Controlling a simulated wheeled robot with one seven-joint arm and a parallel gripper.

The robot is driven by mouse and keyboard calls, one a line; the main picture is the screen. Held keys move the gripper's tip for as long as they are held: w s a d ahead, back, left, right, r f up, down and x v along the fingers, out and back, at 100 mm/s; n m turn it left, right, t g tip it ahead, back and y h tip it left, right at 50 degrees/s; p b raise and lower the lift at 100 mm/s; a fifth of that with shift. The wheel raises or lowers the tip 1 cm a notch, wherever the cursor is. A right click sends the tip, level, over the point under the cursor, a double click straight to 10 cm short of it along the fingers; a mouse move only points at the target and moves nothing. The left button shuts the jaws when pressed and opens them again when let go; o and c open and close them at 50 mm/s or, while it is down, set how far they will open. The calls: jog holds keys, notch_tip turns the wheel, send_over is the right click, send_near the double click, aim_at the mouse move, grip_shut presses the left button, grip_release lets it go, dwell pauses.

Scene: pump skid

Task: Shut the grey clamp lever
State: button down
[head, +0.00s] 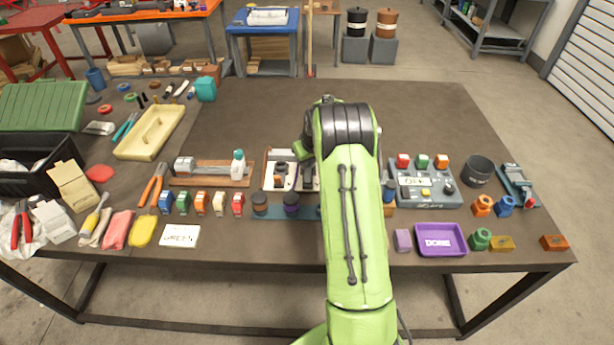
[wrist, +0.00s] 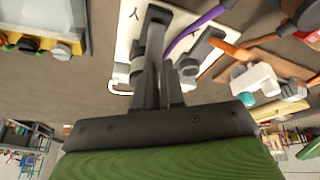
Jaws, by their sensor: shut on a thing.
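The clamp's white base plate (head: 269,181) lies on the bench just left of my forearm in the head view. It also shows in the wrist view (wrist: 128,40), with dark grey clamp parts on it. My gripper (wrist: 160,88) reaches down onto this plate, its two fingers close together. They are shut on the grey clamp lever (wrist: 156,30), which stretches beyond the fingertips over the plate. In the head view my arm hides the fingertips and part of the plate.
A wooden board (head: 215,181) with a white, teal-tipped fixture stands close on the left. A grey button box (head: 428,197) is to the right. Several coloured blocks and a purple tray (head: 441,250) line the front. The bench behind is clear.

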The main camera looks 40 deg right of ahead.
jog(key=shift+g+y, duration=0.3)
jog(key=shift+g, duration=0.2)
jog(key=s+r+p, duration=0.1)
jog(key=s+a+r+p, duration=0.1)
jog(key=r+p, duration=0.1)
jog(key=shift+s+a+r, duration=0.1)
jog(key=shift+a+r, duration=0.05)
jog(key=shift+r, duration=0.05)
jog(key=s+a+r+t, duration=0.1)
jog(key=s+a+r, duration=0.5)
jog(key=a+r, duration=0.35)
jog(key=s+a+r, duration=0.7)
jog(key=a+r, duration=0.1)
jog(key=r, duration=0.2)
jog(key=s+a, duration=0.3)
jog(key=s, duration=0.5)
jog(key=s+a+n+t, duration=0.1)
jog(key=s+a, duration=0.2)
jog(key=s, duration=0.6)
jog(key=shift+s+a+r, duration=0.15)
jog(key=shift+s+a, duration=0.15)
jog(key=shift+a, duration=0.1)
